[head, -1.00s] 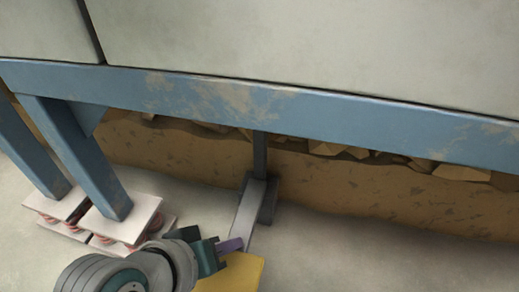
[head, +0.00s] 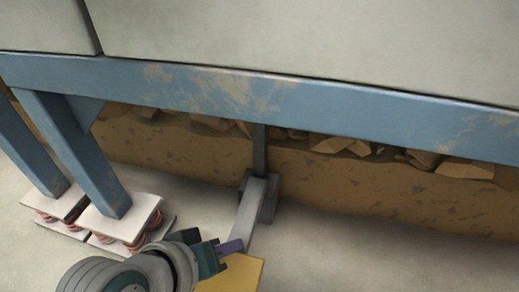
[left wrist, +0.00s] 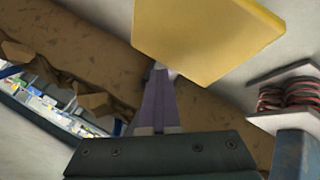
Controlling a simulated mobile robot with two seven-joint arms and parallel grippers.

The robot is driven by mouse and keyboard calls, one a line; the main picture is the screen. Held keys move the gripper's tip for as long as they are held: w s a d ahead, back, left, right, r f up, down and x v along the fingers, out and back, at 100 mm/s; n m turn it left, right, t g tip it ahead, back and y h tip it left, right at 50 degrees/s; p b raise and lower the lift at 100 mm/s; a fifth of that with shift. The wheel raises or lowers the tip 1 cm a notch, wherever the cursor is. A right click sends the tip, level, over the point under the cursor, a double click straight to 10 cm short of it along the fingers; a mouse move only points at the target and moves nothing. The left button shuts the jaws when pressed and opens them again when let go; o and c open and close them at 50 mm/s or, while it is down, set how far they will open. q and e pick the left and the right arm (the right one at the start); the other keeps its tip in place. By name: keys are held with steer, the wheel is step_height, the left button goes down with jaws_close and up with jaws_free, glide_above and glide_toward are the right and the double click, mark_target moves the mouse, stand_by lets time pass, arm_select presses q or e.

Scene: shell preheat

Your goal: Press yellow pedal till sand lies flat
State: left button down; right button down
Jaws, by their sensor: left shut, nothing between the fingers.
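The yellow pedal (head: 238,274) is a flat plate at the bottom of the head view, joined to a grey arm (head: 249,213) that runs back under the blue frame. My left gripper (head: 232,246) is shut and empty, its purple fingers over the pedal's back left part. In the left wrist view the pedal (left wrist: 205,35) fills the top middle, and the shut fingers (left wrist: 161,75) reach its lower left edge. I cannot tell whether they touch it. The sand is not in view. My right gripper is not in view.
A blue frame (head: 300,105) crosses above the pedal, with a pale grey panel (head: 300,40) over it. Its legs stand on white pads (head: 125,218) with reddish springs at left. Behind is a brown bank (head: 370,190) with stones. Pale floor at lower right is clear.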

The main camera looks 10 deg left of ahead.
mark_target(230, 257)
arm_select(q)
steer(key=shift+s+f+b, duration=0.1)
steer(key=shift+f+b, duration=1)
steer(key=shift+f, duration=0.45)
stand_by(0.8)
stand_by(0.3)
step_height(230, 257, up, 5)
steer(key=p, duration=0.5)
steer(key=shift+s+r+p, duration=0.2)
steer(key=shift+r+p, duration=0.3)
steer(key=shift+p, duration=0.2)
steer(key=shift+w, duration=0.2)
step_height(230, 257, up, 5)
steer(key=p, duration=0.5)
steer(key=shift+w, duration=0.1)
